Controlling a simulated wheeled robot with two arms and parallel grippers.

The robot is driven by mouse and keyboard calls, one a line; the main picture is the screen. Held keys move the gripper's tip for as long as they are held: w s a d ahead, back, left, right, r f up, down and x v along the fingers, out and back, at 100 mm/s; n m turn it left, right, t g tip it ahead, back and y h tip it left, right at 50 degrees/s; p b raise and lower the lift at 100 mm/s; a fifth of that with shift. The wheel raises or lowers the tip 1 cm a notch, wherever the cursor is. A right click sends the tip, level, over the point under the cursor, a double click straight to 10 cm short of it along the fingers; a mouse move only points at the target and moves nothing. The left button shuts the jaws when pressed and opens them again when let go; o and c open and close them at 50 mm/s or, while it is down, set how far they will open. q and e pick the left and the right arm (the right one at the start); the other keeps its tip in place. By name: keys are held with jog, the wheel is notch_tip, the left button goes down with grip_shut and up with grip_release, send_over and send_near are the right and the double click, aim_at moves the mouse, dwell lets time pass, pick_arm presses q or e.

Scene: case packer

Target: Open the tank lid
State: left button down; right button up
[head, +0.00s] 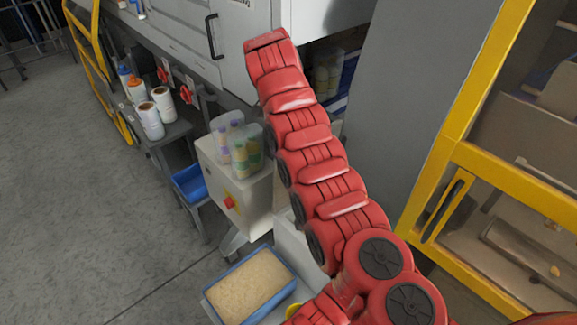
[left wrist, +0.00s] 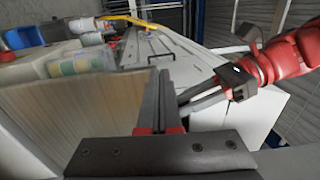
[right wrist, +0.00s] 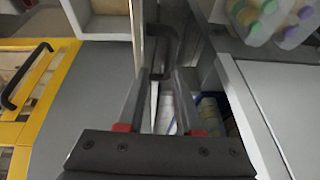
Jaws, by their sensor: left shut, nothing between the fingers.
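A pale grey panel (head: 240,55) with a black bar handle (head: 214,36) is at the top of the head view; I cannot tell for certain that it is the tank lid. My right arm crosses the head view towards it, and its gripper is hidden there. My left gripper (left wrist: 160,72) is shut and empty beside a beige ribbed surface (left wrist: 85,110). My right gripper also shows in the left wrist view (left wrist: 192,100).
A white box with a red button (head: 229,202) carries clear containers of bottles (head: 240,145). A blue-rimmed tray (head: 283,307) of beige material stands below. White bottles (head: 150,120) stand at left. A yellow-framed door (head: 450,160) is at right. The left floor is clear.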

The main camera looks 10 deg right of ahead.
pick_arm(q)
jog(key=b+v, duration=0.3)
jog(key=v, duration=1.4)
jog(key=shift+s+d, duration=0.15)
jog(key=shift+s, duration=0.05)
